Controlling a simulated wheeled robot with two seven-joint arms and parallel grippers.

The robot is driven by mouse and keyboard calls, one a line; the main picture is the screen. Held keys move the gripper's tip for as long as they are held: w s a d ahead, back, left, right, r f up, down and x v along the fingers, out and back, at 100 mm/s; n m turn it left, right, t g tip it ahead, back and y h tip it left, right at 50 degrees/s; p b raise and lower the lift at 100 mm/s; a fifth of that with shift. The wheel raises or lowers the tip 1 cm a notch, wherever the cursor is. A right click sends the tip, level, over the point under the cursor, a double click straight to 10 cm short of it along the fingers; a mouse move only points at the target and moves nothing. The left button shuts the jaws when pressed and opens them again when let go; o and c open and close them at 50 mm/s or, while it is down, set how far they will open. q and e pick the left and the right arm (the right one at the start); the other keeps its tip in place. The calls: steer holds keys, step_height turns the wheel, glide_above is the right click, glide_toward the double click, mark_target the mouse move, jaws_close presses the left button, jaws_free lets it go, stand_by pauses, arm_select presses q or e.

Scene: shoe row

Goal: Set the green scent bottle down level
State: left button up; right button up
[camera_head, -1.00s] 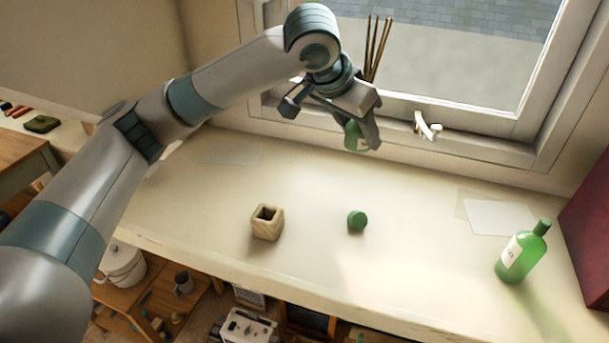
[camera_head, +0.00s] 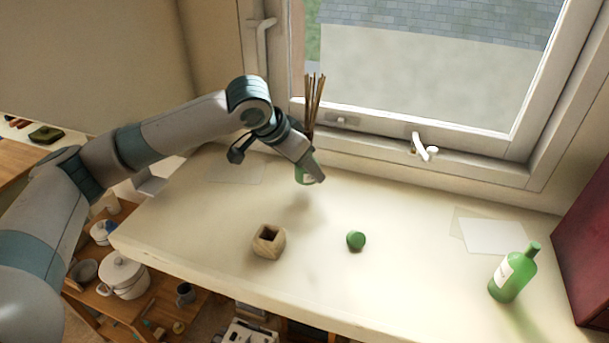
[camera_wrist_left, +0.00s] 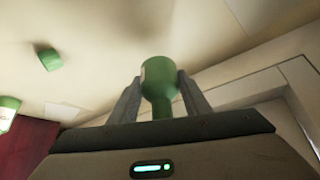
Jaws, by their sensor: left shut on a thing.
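My left gripper (camera_head: 303,168) is shut on the green scent bottle (camera_head: 310,176), which has thin brown reeds (camera_head: 315,103) rising from it. The fingers hide part of the bottle in the head view. The bottle appears to hang above the pale sill (camera_head: 200,235), with a soft shadow below and in front of it. Its reeds look close to upright, leaning slightly. In the left wrist view the bottle (camera_wrist_left: 159,82) sits between both fingers, its wide end away from the palm. My right gripper is not in view.
A wooden block with a square hole (camera_head: 269,242) and a green cap (camera_head: 356,240) stand in front of the bottle. A larger green bottle (camera_head: 512,275), white paper (camera_head: 493,236) and a dark red box (camera_head: 590,240) are at right. The window frame (camera_head: 450,165) runs behind.

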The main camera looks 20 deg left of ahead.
mark_target(305, 180)
arm_select(q)
steer(key=shift+a+f, duration=0.1)
steer(key=shift+a, duration=0.15)
steer(key=shift+f+p, duration=0.8)
steer(key=shift+f, duration=1.2)
steer(key=o, duration=1.2)
steer(key=shift+f, duration=0.15)
